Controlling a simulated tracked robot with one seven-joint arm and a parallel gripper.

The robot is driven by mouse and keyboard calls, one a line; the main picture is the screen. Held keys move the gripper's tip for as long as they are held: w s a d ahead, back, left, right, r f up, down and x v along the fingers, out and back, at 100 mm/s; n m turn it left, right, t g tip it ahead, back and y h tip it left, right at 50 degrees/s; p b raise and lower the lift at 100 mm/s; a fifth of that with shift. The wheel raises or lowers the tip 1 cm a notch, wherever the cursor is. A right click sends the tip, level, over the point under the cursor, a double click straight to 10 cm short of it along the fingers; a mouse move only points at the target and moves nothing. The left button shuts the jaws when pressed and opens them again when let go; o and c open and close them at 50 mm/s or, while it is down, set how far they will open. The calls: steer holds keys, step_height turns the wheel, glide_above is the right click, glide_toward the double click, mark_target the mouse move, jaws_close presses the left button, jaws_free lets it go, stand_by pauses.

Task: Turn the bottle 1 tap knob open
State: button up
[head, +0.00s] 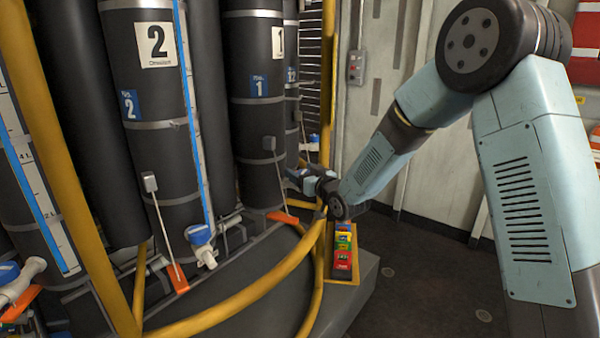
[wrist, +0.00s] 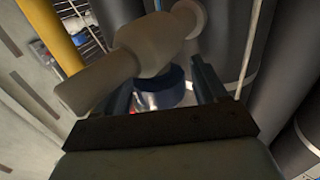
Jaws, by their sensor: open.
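Bottle 1 (head: 258,110) is a tall dark cylinder with a white "1" label and a blue "1" tag. My gripper (head: 296,178) is beside its lower right side in the head view, where I cannot make out a tap on this bottle. In the wrist view a pale tap (wrist: 150,55) with a blue knob (wrist: 165,88) is close in front of my gripper (wrist: 165,92). The knob sits between the two open fingers, and I cannot tell whether either touches it. Part of the knob is hidden behind the tap body and the gripper.
Bottle 2 (head: 152,110) stands left, with its own blue-knobbed tap (head: 201,243) below. Yellow rails (head: 255,303) curve in front of the bottles. A yellow strip with coloured blocks (head: 344,262) lies below my gripper. Dark floor (head: 430,290) is free at right.

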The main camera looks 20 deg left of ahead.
steer(key=shift+w+a, duration=0.2)
steer(key=shift+a, duration=0.05)
steer(key=shift+w, duration=0.1)
steer(key=c, duration=1)
